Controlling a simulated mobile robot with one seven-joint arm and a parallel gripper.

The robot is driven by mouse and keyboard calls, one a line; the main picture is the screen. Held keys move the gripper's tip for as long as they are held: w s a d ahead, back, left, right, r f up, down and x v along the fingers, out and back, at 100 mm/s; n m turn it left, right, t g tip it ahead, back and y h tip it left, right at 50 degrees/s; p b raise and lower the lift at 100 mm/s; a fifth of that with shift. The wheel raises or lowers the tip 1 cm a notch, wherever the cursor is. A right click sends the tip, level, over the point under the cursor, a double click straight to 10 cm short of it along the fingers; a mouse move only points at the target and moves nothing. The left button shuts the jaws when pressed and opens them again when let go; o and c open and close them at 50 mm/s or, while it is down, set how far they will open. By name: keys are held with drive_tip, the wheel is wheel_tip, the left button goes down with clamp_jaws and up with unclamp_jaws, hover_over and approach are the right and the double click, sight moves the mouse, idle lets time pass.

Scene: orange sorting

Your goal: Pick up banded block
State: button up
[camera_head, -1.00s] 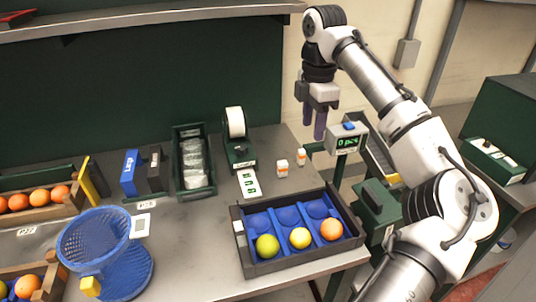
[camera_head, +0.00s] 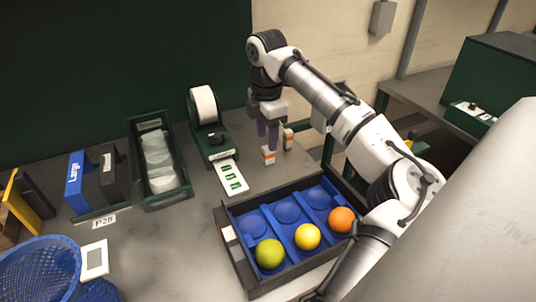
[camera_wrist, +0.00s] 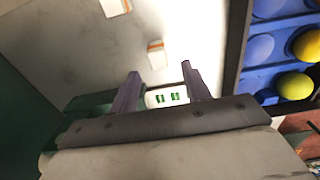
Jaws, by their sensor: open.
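Two small white blocks with orange bands stand on the grey table. The nearer block (camera_head: 268,157) is just below my gripper's fingers in the head view, and the other block (camera_head: 288,138) is slightly behind it to the right. My gripper (camera_head: 267,142) is open and empty, with its fingers pointing down close to the blocks. In the wrist view the open fingers (camera_wrist: 160,70) show with one banded block (camera_wrist: 156,52) beyond the gap between their tips. The second block (camera_wrist: 114,7) is cut by the top edge there. I cannot tell the exact height of the fingertips.
A dark tray (camera_head: 247,270) with blue cups holds a green, a yellow and an orange fruit in front. A label printer (camera_head: 212,142) with a paper strip (camera_head: 231,177) stands left of the blocks. A green bin (camera_head: 136,190) with clear packets is farther left.

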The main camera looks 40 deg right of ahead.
sight(268, 153)
drive_tip(key=shift+d+f+p, duration=0.15)
drive_tip(key=shift+f+p, duration=0.3)
drive_tip(key=shift+f, duration=1.25)
drive_tip(key=shift+d+f+p, duration=0.1)
drive_tip(key=shift+f+p, duration=0.3)
drive_tip(key=shift+f, duration=1.25)
clamp_jaws()
